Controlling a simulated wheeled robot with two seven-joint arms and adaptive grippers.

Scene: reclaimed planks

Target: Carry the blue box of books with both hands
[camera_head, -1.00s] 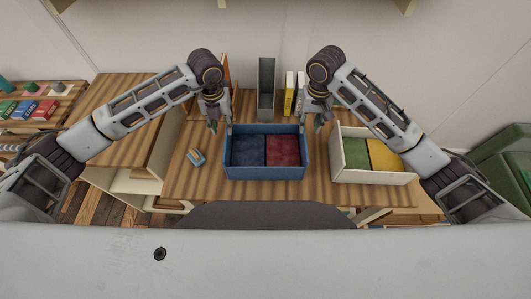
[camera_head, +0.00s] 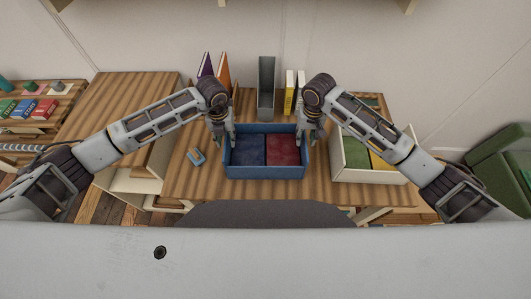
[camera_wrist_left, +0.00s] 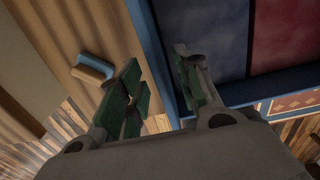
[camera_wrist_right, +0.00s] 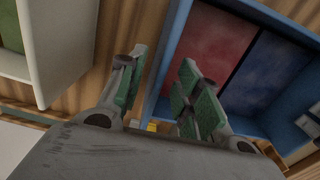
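The blue box (camera_head: 265,173) stands on the plank table, with a dark blue book (camera_head: 249,150) and a red book (camera_head: 283,151) lying flat inside. My left gripper (camera_head: 223,143) is at the box's left wall, pointing down. In the left wrist view its green-padded fingers (camera_wrist_left: 160,88) are apart, with the blue wall (camera_wrist_left: 155,50) running between them. My right gripper (camera_head: 308,142) is at the right wall. In the right wrist view its fingers (camera_wrist_right: 163,92) are apart, with the blue wall (camera_wrist_right: 168,60) between them. I cannot see whether any pad touches the box.
A white box (camera_head: 352,174) with green and yellow contents stands close on the right. A small blue-and-tan object (camera_head: 196,156) lies left of the blue box. A grey holder (camera_head: 266,88) and upright books (camera_head: 289,91) stand behind. The table's front edge is near.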

